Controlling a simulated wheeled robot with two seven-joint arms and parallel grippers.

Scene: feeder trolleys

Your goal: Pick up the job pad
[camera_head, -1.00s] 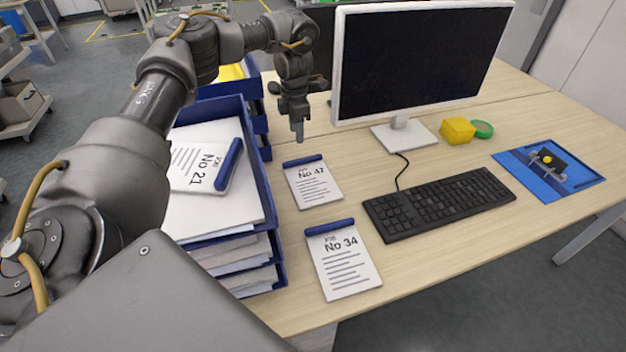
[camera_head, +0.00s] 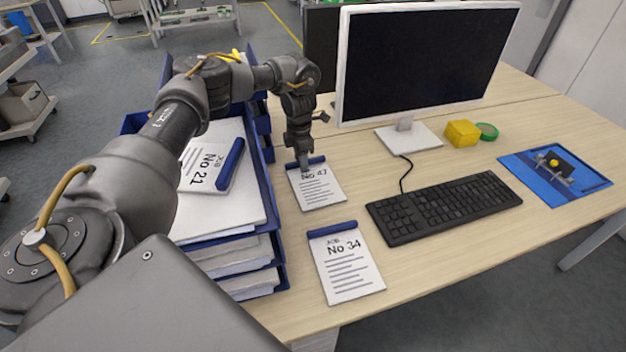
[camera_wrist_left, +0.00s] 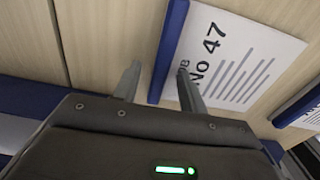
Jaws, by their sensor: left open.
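Three job pads, white with a blue binding strip, are in view. Pad No 47 (camera_head: 320,190) lies flat on the desk between the paper trays and the keyboard. Pad No 34 (camera_head: 347,268) lies nearer the desk's front edge. Pad No 21 (camera_head: 203,168) lies on papers in the top tray. My left gripper (camera_head: 304,164) is at the blue strip of pad No 47. In the left wrist view its open fingers (camera_wrist_left: 159,84) are on either side of the strip of No 47 (camera_wrist_left: 228,58), with gaps visible. Whether they touch the desk is unclear. My right gripper is not in view.
Blue stacked trays (camera_head: 262,190) stand just left of the pads. A black keyboard (camera_head: 443,208) and a monitor (camera_head: 428,60) are to the right. A yellow block (camera_head: 462,133), a green ring (camera_head: 487,131) and a blue mat (camera_head: 540,183) lie farther right.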

